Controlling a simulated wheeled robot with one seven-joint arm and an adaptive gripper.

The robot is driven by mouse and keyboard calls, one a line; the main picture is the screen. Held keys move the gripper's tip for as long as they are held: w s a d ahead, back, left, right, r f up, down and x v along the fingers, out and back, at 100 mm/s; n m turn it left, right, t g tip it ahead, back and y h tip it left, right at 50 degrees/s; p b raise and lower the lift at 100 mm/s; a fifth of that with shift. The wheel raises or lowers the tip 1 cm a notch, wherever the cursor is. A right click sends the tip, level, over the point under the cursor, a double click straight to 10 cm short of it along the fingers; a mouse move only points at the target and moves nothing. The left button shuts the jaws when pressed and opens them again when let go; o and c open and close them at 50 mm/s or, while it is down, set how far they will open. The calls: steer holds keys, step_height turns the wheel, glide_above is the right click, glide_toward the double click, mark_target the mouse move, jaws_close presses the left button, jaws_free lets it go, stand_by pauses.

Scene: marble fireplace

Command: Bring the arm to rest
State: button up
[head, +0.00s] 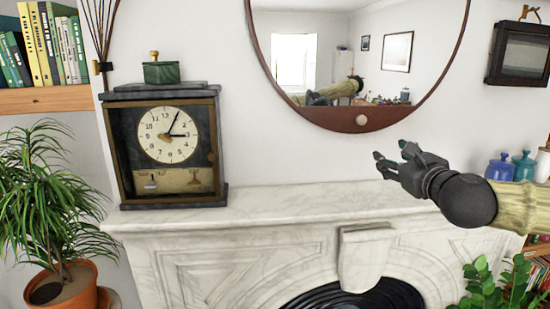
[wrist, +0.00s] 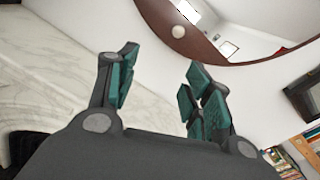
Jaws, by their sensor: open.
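My gripper (head: 390,162) is in the right half of the head view, in front of the wall and above the right part of the marble mantel (head: 300,205). Its dark fingers with teal pads point left and are apart, with nothing between them. The arm reaches in from the right edge. In the wrist view the open fingers (wrist: 160,85) show with the mantel at left and the wall behind. I cannot tell the exact gap between gripper and mantel.
A dark clock (head: 168,145) with a green box (head: 161,72) on top stands at the mantel's left. A round mirror (head: 362,118) hangs above. Blue bottles (head: 500,168) stand at right near my arm. A potted plant (head: 50,200) is at left. The mantel's middle is clear.

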steer(key=a+f+n+g+y+b, duration=0.15)
steer(key=a+f+n, duration=0.25)
steer(key=f, duration=0.8)
steer(key=a+f+n+g+h, duration=0.1)
steer(key=a+f+n+g, duration=0.25)
steer(key=f, duration=0.85)
steer(key=s+a+f+n+g+b, duration=0.1)
steer(key=s+f+n, duration=0.15)
steer(key=f, duration=0.45)
steer(key=s+a+f+n+g+b, duration=0.1)
steer(key=s+a+f+n+g, duration=0.15)
steer(key=f, duration=0.55)
steer(key=s+a+f+n, duration=0.1)
steer(key=s+f+n, duration=0.15)
steer(key=f, duration=0.45)
steer(key=s+d+f+n+g+b, duration=0.15)
steer(key=s+f+n+g, duration=0.4)
steer(key=s+f, duration=1.05)
steer(key=s+d+f+n+g+h+b, duration=0.1)
steer(key=s+d+f+n, duration=0.1)
steer(key=s+f+n, duration=0.2)
steer(key=s+d+f+n+g+h+b, duration=0.1)
steer(key=s+f+n, duration=0.4)
steer(key=s+f, duration=0.5)
steer(key=s+d+g, duration=0.1)
steer(key=s+d, duration=0.1)
steer(key=s, duration=0.1)
steer(key=shift+s+d+h+b, duration=0.15)
steer(key=shift+d+h+b, duration=0.15)
steer(key=shift+h+b, duration=0.1)
